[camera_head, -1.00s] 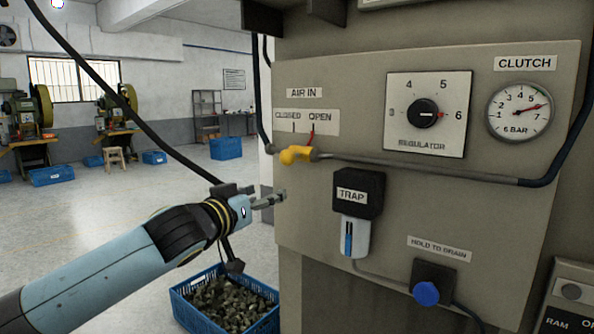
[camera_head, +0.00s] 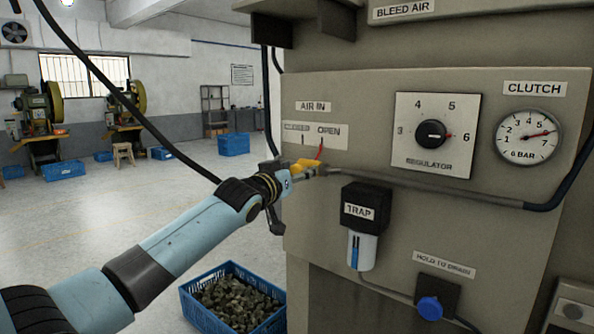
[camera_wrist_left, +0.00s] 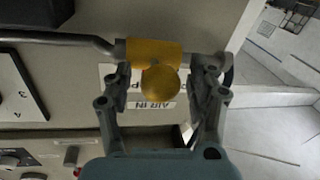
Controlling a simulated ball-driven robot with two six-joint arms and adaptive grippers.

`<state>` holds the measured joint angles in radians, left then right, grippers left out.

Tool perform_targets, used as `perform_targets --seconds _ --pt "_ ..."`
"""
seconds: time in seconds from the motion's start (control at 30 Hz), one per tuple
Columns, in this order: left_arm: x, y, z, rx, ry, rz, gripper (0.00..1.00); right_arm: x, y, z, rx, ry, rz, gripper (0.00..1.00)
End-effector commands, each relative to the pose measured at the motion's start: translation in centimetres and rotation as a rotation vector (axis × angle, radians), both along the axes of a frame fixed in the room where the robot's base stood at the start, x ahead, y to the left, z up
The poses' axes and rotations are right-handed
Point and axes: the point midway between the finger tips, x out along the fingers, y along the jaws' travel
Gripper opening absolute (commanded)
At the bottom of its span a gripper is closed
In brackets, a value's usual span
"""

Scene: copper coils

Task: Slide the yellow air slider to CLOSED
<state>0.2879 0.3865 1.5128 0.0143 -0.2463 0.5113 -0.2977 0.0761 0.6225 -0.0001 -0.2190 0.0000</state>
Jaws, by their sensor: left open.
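The yellow air slider (camera_head: 306,167) sits on the grey pipe under the AIR IN plate (camera_head: 342,137), its red pointer at the OPEN mark. In the left wrist view the slider (camera_wrist_left: 155,52) shows as a yellow sleeve with a round knob. My left gripper (camera_head: 300,169) is at the slider and hides part of it. In the left wrist view the left gripper (camera_wrist_left: 162,84) is open, with one finger on each side of the yellow knob. Whether the fingers touch it is unclear. My right gripper is not in view.
The panel also carries the regulator dial (camera_head: 431,133), the clutch gauge (camera_head: 528,137), the trap (camera_head: 365,207) and the blue drain button (camera_head: 430,308). A blue crate of dark pieces (camera_head: 236,299) stands on the floor below my arm.

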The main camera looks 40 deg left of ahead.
Motion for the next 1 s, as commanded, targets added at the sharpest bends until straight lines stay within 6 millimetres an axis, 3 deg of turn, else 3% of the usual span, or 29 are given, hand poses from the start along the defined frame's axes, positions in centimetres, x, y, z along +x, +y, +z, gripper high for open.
perform_targets --seconds 0.23,0.67,1.0 --pt "0.04 -0.01 -0.02 0.0 0.0 0.0 0.56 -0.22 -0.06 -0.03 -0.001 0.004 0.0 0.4" --pt "0.01 0.0 -0.02 0.0 0.0 0.0 0.0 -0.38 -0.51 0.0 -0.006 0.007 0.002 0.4" --pt "0.0 0.01 -0.02 0.001 0.001 0.0 0.0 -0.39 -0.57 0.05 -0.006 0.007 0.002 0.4"
